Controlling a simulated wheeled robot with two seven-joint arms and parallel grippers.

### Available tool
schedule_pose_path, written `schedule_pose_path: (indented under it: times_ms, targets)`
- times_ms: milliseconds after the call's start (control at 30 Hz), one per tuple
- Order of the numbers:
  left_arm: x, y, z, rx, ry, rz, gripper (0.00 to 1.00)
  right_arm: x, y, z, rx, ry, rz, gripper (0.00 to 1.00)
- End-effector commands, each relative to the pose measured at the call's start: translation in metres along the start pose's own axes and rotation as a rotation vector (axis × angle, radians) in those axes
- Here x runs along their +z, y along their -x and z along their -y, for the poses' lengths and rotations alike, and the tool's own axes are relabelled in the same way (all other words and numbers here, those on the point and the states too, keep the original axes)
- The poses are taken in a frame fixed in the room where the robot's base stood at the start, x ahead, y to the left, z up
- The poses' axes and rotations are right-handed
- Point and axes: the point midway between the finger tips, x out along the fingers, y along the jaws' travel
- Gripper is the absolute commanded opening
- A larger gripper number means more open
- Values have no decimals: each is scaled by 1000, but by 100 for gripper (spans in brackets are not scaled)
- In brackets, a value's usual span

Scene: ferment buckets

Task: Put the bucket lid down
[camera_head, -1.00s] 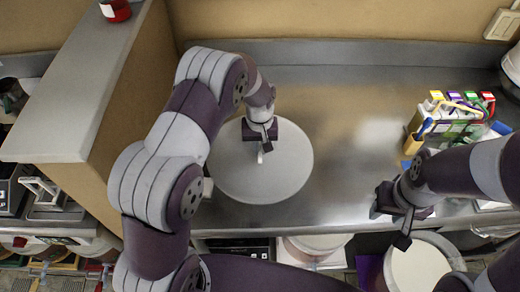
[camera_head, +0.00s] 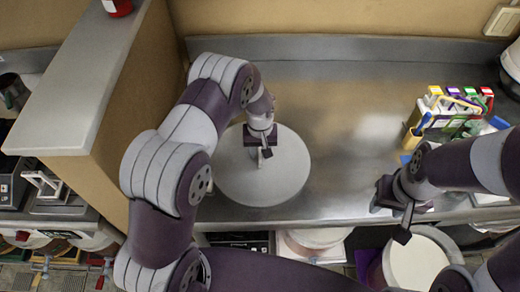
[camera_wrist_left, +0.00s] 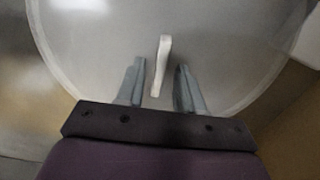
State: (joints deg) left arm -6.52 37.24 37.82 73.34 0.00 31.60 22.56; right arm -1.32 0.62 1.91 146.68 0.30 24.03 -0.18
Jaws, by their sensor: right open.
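The bucket lid (camera_head: 287,178) is a pale grey-white disc lying flat on the metal counter near its front edge. Its white handle (camera_wrist_left: 162,62) stands up between the fingers of my left gripper (camera_wrist_left: 160,67) in the left wrist view. There is a gap on both sides, so the left gripper is open and not clamped on the handle. In the head view my left gripper (camera_head: 264,153) is over the lid's middle and hides part of it. My right gripper (camera_head: 391,221) is open and empty at the counter's front edge, right of the lid.
A rack with coloured clips and bottles (camera_head: 448,112) stands on the counter at the right. An open-looking white bucket (camera_head: 415,262) is below the counter edge under my right gripper. A partition (camera_head: 85,85) rises at the left. The counter's back middle is clear.

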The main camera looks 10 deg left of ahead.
Motion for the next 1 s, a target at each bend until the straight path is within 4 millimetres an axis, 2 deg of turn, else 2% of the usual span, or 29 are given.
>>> schedule_pose_path:
  times_ms: [200, 333, 367, 500, 700, 867, 933, 1000]
  targets:
    - [0, 2, 0, 0, 0, 0, 37, 0, 1, 0, 0, 0, 0, 43]
    - [-1, 19, 0, 1, 0, -2, 37, -2, 14, 0, 0, 0, 0, 43]
    - [-1, 18, -1, 2, 0, -4, 37, -1, 5, 0, 0, 0, -1, 43]
    - [-2, 54, -1, 3, 0, -7, 37, 1, -10, 0, 0, 0, 0, 43]
    - [-1, 106, 0, 2, 0, -5, 37, 3, -22, 0, 0, 0, 0, 43]
    - [1, 128, 1, 1, -2, -2, 37, 3, -25, 0, 0, 0, 0, 43]
    - [9, 136, 7, 4, -21, -9, 37, 3, -25, 0, 0, 0, 0, 43]
    - [30, 146, 21, 9, -62, -23, 37, 3, -24, 0, 0, 0, 0, 43]
